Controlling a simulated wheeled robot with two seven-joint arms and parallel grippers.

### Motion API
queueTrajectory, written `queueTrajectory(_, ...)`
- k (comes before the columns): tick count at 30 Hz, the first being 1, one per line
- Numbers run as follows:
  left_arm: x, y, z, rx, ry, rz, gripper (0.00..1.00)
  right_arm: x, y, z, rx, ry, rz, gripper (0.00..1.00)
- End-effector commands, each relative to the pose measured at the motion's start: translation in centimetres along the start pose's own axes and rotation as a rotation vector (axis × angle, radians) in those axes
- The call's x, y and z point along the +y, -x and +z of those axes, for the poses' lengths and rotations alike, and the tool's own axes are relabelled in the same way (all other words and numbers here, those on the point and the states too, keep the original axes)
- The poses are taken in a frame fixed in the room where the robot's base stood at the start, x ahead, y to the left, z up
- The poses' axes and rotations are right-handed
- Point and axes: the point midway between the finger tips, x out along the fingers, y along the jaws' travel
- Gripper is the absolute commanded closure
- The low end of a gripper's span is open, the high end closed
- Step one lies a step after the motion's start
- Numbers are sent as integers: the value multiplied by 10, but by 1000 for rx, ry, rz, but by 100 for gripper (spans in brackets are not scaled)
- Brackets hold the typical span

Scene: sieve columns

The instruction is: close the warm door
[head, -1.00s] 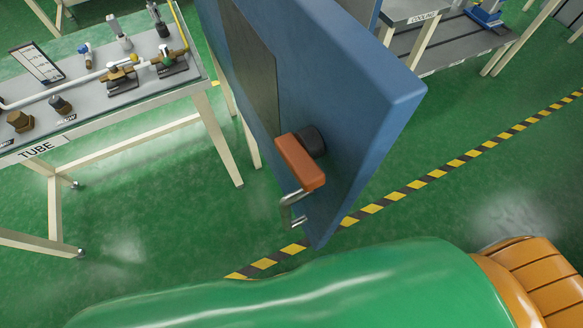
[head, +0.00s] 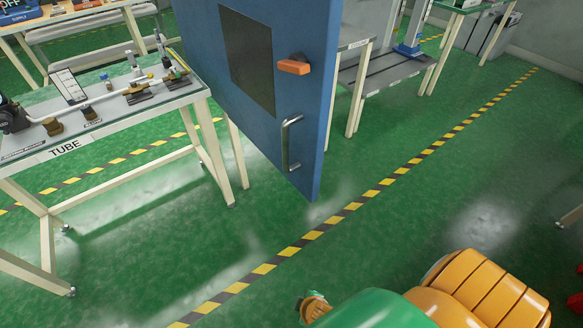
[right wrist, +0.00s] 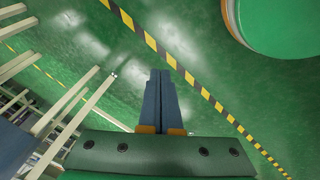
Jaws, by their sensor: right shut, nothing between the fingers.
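A blue door (head: 305,100) with a dark window (head: 247,60), an orange latch lever (head: 293,67) and a metal pull handle (head: 290,143) stands upright in the middle of the head view. It seems to stand open, but its frame and hinges are out of view. My right gripper (right wrist: 160,73) points over the green floor in the right wrist view, its two fingers together and empty. The pull handle is not seen between or beside these fingertips. My left gripper is not in view.
A table (head: 185,100) marked TUBE with pipe fittings stands left of the door. Another table (head: 380,72) stands behind it on the right. Yellow-black tape (head: 385,182) crosses the open green floor. My arm links fill the bottom right of the head view.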

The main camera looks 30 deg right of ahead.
Motion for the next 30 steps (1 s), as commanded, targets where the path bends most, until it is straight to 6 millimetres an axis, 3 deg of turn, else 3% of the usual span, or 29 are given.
queueTrajectory(4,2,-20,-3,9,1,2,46,40,0,-56,79,170,152,100)
queueTrajectory(8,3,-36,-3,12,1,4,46,89,22,-110,127,317,352,100)
queueTrajectory(11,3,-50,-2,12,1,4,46,134,56,-148,138,402,554,100)
queueTrajectory(14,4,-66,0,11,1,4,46,181,109,-174,113,440,793,100)
queueTrajectory(18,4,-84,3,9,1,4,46,234,200,-175,16,388,1107,100)
queueTrajectory(21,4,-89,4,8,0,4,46,251,244,-163,-48,331,1226,100)
queueTrajectory(24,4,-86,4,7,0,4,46,260,257,-160,-69,315,1258,100)
queueTrajectory(30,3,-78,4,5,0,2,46,294,248,-166,-69,318,1259,100)
